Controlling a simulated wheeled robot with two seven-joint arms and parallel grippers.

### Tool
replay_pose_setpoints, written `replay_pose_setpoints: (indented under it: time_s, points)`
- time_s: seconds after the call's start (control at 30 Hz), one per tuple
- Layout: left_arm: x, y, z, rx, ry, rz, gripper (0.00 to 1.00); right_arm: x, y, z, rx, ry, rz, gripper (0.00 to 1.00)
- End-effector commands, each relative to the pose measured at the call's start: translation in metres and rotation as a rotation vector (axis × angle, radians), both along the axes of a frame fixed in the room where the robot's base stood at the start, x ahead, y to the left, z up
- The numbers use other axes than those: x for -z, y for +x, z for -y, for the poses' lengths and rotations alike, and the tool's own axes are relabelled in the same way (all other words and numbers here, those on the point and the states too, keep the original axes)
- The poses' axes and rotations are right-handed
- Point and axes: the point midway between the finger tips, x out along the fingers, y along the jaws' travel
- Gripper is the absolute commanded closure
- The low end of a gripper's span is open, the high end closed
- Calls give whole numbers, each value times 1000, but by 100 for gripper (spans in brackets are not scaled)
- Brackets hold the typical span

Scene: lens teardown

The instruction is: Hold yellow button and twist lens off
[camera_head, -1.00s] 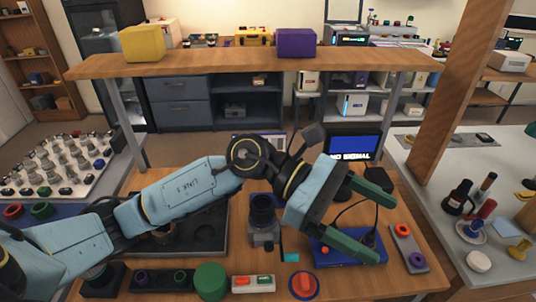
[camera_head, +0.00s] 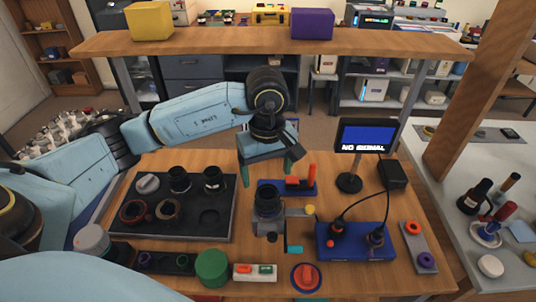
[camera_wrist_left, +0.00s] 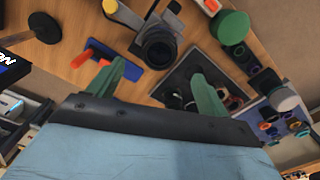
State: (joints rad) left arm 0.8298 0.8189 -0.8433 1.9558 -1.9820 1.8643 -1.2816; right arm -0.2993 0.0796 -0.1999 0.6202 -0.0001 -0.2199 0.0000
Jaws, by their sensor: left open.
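A grey camera body with a black lens (camera_head: 267,201) stands on the wooden table in the head view, lens pointing up. The yellow button (camera_head: 310,209) is just right of the lens. My left gripper (camera_head: 270,170) is open and empty, pointing down above and behind the lens, apart from it. In the left wrist view the lens (camera_wrist_left: 158,48) lies beyond and between the green fingers (camera_wrist_left: 162,72), and the yellow button (camera_wrist_left: 110,6) is near the top edge. My right gripper is not in view.
A dark tray (camera_head: 205,226) with lens parts lies to the left. A blue board (camera_head: 345,240) with cabled plugs is to the right, a small screen (camera_head: 366,135) behind it. A blue stand with an orange part (camera_head: 300,184) is just behind the camera. A green cylinder (camera_head: 212,266) is in front.

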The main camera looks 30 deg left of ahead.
Motion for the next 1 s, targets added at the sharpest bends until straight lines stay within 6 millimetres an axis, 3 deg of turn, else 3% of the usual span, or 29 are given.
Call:
replay_pose_setpoints:
  time_s: [0.2, 0.4, 0.87, 1.0]
  points:
    - [44, -1, 1, 1, -3, -4, 21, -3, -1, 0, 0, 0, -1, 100]
    - [71, -1, 1, 1, -2, -2, 21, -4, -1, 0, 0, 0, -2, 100]
    - [82, 0, 1, 1, -3, 1, 21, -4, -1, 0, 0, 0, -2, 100]
    - [82, 0, 1, 1, -3, 1, 40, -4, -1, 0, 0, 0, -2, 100]
